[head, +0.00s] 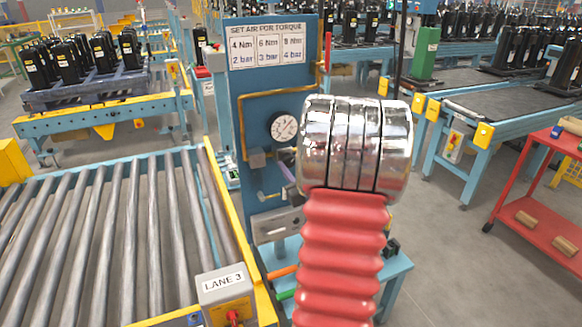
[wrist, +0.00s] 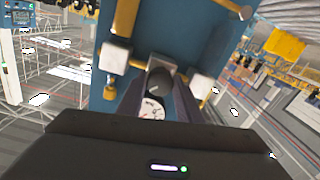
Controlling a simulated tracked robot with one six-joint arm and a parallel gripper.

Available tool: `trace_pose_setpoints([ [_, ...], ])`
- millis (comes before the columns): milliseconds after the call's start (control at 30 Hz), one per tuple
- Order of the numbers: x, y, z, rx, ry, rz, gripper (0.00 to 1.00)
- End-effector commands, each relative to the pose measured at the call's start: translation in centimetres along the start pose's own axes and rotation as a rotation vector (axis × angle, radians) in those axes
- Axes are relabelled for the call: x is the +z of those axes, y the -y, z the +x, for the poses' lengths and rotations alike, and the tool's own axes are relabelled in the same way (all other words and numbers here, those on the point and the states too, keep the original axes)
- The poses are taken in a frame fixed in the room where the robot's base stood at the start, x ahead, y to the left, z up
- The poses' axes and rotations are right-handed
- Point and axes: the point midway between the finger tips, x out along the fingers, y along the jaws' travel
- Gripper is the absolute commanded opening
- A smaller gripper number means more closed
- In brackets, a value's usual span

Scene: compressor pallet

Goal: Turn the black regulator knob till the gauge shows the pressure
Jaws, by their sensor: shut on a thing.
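The black regulator knob (wrist: 161,76) shows in the wrist view between the fingers of my gripper (wrist: 157,92), which is shut on it. A pale mark shows on the knob. The white round gauge (head: 283,127) is on the blue panel (head: 252,101) in the head view. Its needle is too small to read surely. Part of the gauge face (wrist: 152,107) also shows between the fingers in the wrist view, partly covered by my gripper. In the head view my arm hides the knob and most of my gripper.
A sign (head: 267,46) on the panel pairs 4 Nm with 2 bar, 6 Nm with 3 bar and 8 Nm with 4 bar. Yellow pipe (head: 272,92) and fittings surround the gauge. A roller conveyor (head: 115,205) stands left, a red cart (head: 548,222) right.

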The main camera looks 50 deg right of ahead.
Motion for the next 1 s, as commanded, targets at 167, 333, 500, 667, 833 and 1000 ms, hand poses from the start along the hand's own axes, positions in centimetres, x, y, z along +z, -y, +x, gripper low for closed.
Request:
trace_pose_setpoints([
  [167, 0.0, 0.35, 0.14, -0.01, 0.002, -0.073, 0.1],
  [333, -0.01, 0.35, 0.17, -0.011, 0.005, -0.183, 0.1],
  [500, -0.05, 0.34, 0.18, -0.012, 0.009, -0.323, 0.1],
  [667, -0.1, 0.34, 0.19, -0.013, 0.011, -0.462, 0.1],
  [833, -0.14, 0.35, 0.2, -0.014, 0.014, -0.592, 0.1],
  [1000, -0.15, 0.35, 0.2, -0.015, 0.016, -0.686, 0.1],
])
